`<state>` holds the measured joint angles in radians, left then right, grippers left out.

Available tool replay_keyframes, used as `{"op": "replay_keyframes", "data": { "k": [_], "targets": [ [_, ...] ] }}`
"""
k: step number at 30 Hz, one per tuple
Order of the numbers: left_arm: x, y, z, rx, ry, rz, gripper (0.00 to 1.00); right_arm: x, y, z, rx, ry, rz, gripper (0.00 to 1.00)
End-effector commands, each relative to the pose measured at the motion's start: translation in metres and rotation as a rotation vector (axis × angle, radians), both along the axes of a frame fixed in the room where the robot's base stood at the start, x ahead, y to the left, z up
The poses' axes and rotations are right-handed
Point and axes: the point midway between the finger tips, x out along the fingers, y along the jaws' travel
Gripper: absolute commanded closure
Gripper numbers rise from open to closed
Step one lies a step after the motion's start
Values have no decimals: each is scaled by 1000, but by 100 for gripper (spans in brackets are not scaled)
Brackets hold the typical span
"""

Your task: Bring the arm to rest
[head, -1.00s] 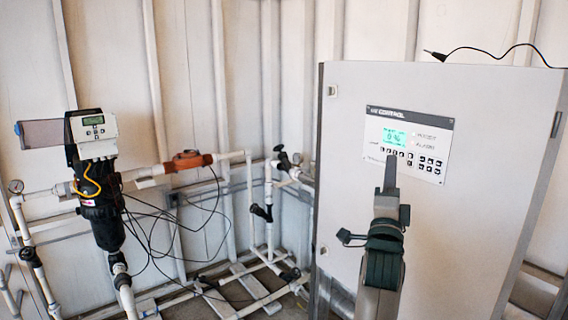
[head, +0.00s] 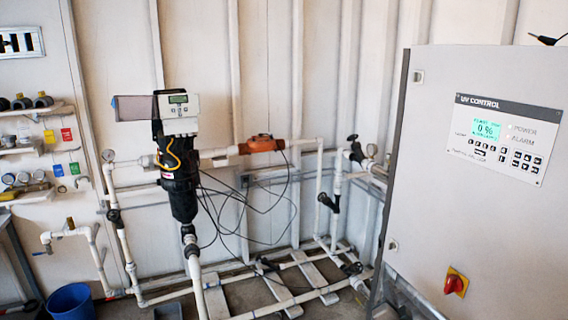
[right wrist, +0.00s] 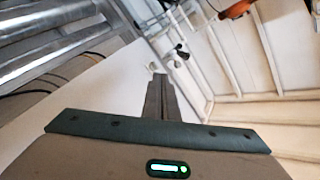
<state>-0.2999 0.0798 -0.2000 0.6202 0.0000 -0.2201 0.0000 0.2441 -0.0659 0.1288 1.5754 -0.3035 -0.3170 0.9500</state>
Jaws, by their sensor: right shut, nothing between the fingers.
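My right gripper (right wrist: 160,78) shows in the right wrist view, its two fingers together with nothing between them. It points away from the camera and appears clear of any surface, though its distance from the wall is hard to judge. In the head view neither gripper shows. The UV control cabinet (head: 430,190) stands at the right, door closed. Its panel (head: 507,135) has a lit green display that seems to read 0 %, and a keypad. A red rotary switch (head: 455,283) on a yellow plate sits low on the door.
A black reactor unit (head: 178,185) with a grey controller (head: 178,108) stands among white pipes (head: 250,270). An orange fitting (head: 262,144) sits on the upper pipe. Shelves with gauges (head: 30,185) are at left, above a blue bucket (head: 70,302).

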Motion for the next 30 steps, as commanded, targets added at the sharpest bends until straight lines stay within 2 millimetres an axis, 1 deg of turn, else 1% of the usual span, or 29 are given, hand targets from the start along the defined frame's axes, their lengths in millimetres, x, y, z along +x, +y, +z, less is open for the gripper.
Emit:
{"op": "replay_keyframes", "data": {
  "k": [1,2,3,5,6,8,9,11,12,14,15,17,18,20,21,23,24,26,27,29,30],
  "targets": [
    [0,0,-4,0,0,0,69,-7,6,-37,-24,57,18,100],
    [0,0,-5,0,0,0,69,-10,9,-55,-39,87,30,100],
    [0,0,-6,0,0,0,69,-17,15,-80,-59,127,45,100],
    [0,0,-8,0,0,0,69,-27,21,-115,-88,185,69,100],
    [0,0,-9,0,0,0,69,-35,25,-140,-108,224,85,100],
    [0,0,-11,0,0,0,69,-49,31,-174,-137,281,110,100],
    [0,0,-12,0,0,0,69,-59,35,-198,-156,318,127,100],
    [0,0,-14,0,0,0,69,-76,40,-232,-183,375,154,100],
    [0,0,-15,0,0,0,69,-88,44,-253,-202,412,172,100],
    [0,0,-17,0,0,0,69,-108,48,-286,-228,466,199,100],
    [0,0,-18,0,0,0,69,-121,51,-307,-246,501,219,100],
    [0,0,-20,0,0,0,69,-144,56,-338,-272,555,248,100],
    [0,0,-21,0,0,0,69,-159,58,-357,-290,589,268,100],
    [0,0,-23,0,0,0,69,-184,60,-387,-314,641,299,100],
    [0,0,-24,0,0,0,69,-201,62,-405,-331,675,320,100],
    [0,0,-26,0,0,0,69,-228,65,-432,-355,727,352,100],
    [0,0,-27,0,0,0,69,-246,66,-449,-370,760,373,100],
    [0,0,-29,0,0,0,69,-275,68,-474,-392,810,407,100],
    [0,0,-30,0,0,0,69,-295,69,-490,-407,843,430,100],
    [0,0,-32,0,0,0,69,-326,69,-513,-429,892,464,100],
    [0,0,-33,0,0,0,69,-347,69,-527,-442,924,487,100]
  ]
}}
